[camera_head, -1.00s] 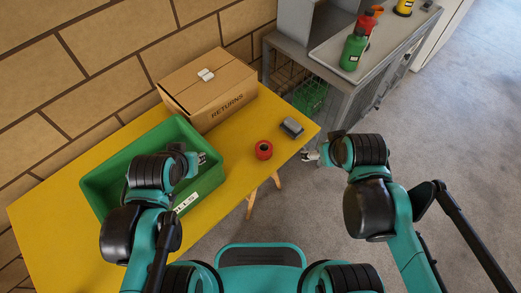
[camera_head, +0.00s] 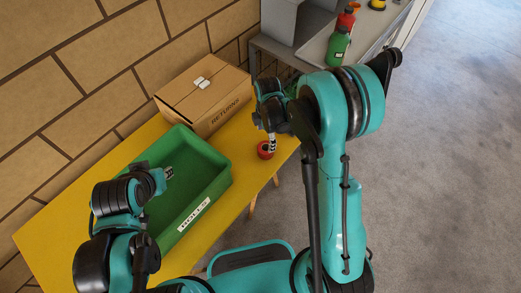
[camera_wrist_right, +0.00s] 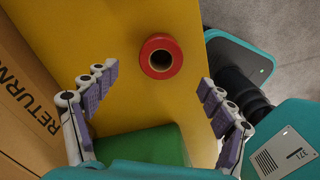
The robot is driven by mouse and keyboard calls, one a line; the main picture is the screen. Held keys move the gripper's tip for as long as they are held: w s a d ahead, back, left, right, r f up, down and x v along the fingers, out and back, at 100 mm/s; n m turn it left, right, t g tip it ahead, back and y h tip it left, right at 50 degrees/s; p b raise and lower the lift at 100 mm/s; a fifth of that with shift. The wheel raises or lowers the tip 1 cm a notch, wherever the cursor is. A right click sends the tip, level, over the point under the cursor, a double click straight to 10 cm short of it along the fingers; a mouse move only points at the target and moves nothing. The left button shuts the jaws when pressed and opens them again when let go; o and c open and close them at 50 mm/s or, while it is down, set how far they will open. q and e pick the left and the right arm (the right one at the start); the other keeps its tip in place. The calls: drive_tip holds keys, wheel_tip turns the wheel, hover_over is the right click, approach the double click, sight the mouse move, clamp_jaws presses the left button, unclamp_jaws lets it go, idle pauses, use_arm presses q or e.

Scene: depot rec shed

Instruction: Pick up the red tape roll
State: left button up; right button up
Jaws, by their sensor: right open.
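The red tape roll (camera_head: 264,150) lies flat on the yellow table (camera_head: 183,260), near its right end. In the right wrist view the roll (camera_wrist_right: 161,56) shows from above, with its dark round hole. My right gripper (camera_head: 272,143) is above the roll and partly overlaps it in the head view. In the right wrist view its two purple-padded fingers (camera_wrist_right: 156,92) are spread wide with nothing between them; the roll is ahead of the tips, apart from them. My left gripper (camera_head: 168,173) is over the green crate; its fingers are too small to tell.
The green crate (camera_head: 222,187) stands left of the roll. A cardboard box (camera_head: 195,98) marked RETURNS stands behind it, with a small white item on top. A grey bench (camera_head: 318,47) with a green bottle (camera_head: 338,46) stands at the back right.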

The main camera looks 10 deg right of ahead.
sight(266, 148)
wheel_tip(266, 148, down, 8)
drive_tip(key=b, duration=0.3)
drive_tip(key=shift+d+r, duration=0.1)
drive_tip(key=shift+r, duration=0.05)
drive_tip(key=shift+s+r, duration=0.1)
drive_tip(key=c, duration=1.3)
